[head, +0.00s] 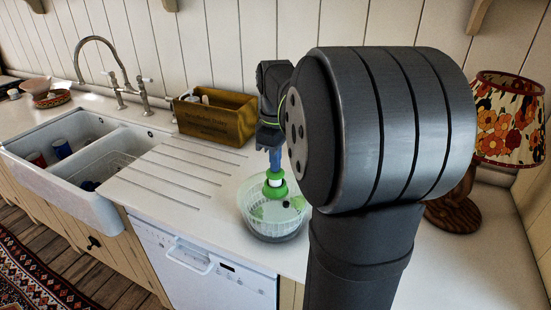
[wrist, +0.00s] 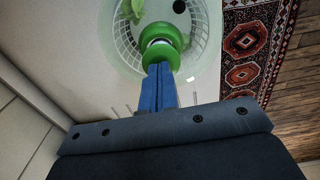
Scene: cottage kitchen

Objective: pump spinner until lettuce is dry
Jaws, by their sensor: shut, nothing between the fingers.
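The salad spinner (head: 270,225) stands on the counter, a clear bowl with a white basket inside and a green pump knob (head: 276,186) on top. Green lettuce (head: 297,202) shows through the clear lid. In the wrist view the spinner (wrist: 112,40) and its green knob (wrist: 165,36) also show, with lettuce (wrist: 133,9) at the upper left. My gripper (wrist: 159,66) has its blue fingers shut together, empty, with the tips at the knob. In the head view my gripper (head: 274,172) points down just above the knob; whether the tips touch it I cannot tell.
A white double sink (head: 85,200) with a tap is at the left. A wooden box (head: 215,118) stands behind. A floral lamp (head: 508,118) is at the right, partly behind my arm. The dishwasher (head: 205,270) is below the counter edge. The grooved drainer (head: 165,175) is clear.

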